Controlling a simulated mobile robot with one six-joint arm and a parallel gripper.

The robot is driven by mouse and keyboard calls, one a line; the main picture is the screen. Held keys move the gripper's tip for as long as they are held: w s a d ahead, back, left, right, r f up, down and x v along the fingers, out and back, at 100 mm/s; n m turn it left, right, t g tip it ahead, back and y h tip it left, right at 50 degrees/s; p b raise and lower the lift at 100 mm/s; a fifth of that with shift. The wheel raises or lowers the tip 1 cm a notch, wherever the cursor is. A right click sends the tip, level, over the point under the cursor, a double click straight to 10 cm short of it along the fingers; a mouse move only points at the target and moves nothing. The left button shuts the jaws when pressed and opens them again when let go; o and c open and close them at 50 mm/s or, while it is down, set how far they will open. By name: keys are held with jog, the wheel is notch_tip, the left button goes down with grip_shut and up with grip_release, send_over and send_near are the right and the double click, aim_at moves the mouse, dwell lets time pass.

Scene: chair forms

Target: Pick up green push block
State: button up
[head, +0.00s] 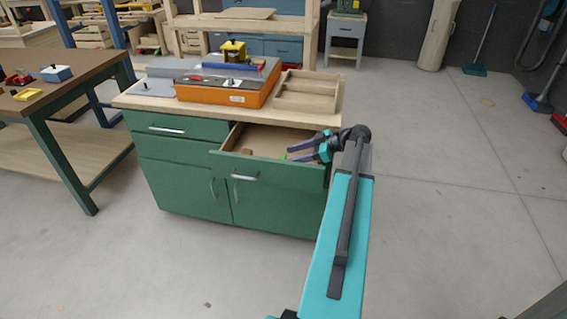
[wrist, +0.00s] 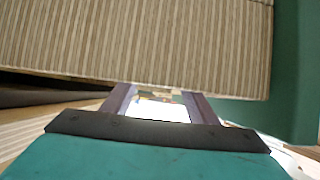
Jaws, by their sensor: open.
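A small green patch, likely the green push block (head: 283,156), shows inside the open drawer, just beyond my fingertips; most of it is hidden or too small to make out. My gripper (head: 290,154) reaches into the drawer from the right with its two dark fingers apart. In the wrist view my gripper (wrist: 158,95) has a gap between the fingers, with a bright, blurred background and no clear block. I cannot tell whether a finger touches the block.
The wooden drawer (head: 262,140) is pulled out of the green cabinet (head: 180,175). A small brown block (head: 247,151) lies in it. An orange machine (head: 230,90) and a wooden tray (head: 308,92) stand on top. A workbench (head: 60,75) is at left.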

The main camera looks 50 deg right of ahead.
jog(key=shift+x, duration=1.2)
jog(key=c, duration=0.8)
